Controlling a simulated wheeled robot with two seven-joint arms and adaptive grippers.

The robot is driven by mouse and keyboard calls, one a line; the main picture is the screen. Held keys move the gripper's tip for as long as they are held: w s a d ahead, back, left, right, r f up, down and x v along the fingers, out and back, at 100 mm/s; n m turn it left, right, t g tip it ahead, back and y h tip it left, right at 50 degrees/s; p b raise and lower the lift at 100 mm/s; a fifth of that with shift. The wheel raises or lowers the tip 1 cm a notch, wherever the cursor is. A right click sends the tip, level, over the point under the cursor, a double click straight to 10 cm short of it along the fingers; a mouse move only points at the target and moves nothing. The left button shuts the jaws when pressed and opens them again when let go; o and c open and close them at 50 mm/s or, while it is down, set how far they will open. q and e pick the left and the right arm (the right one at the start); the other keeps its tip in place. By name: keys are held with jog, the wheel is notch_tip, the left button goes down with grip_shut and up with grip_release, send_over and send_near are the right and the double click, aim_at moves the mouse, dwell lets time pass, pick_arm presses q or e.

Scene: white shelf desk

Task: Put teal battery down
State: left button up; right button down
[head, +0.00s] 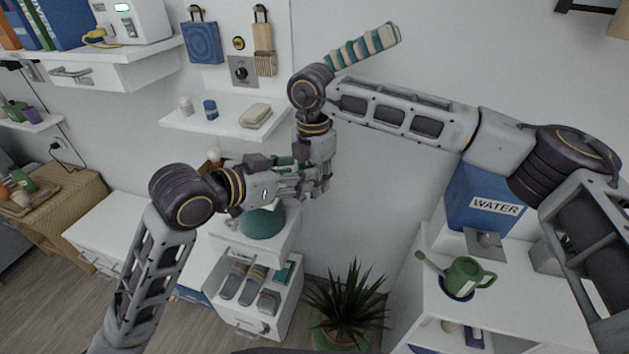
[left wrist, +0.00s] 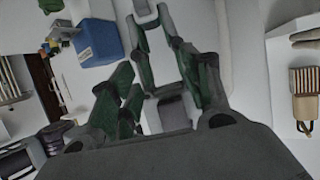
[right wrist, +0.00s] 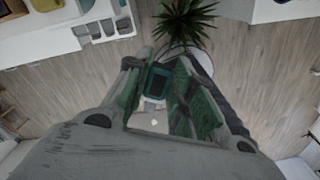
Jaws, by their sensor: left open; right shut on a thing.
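My right gripper (head: 318,185) points down in the middle of the head view, close to my left gripper (head: 300,183). In the right wrist view my right gripper (right wrist: 161,72) is shut on a small dark teal block, the teal battery (right wrist: 157,82), which sits between its green-padded fingers. The battery is mostly hidden behind the grippers in the head view. My left gripper also shows in the left wrist view (left wrist: 158,82); its fingers are spread and hold nothing clear. I cannot tell whether the two grippers touch.
Below the grippers, an open drawer (head: 246,318) holds grey slipper-like things (head: 235,280) and a teal item (head: 284,272). A teal dome (head: 262,222) stands above it. A plant (head: 346,300), a watering can (head: 463,276) and a blue water box (head: 488,196) are to the right.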

pick_arm(q)
jog(key=shift+r, duration=1.4)
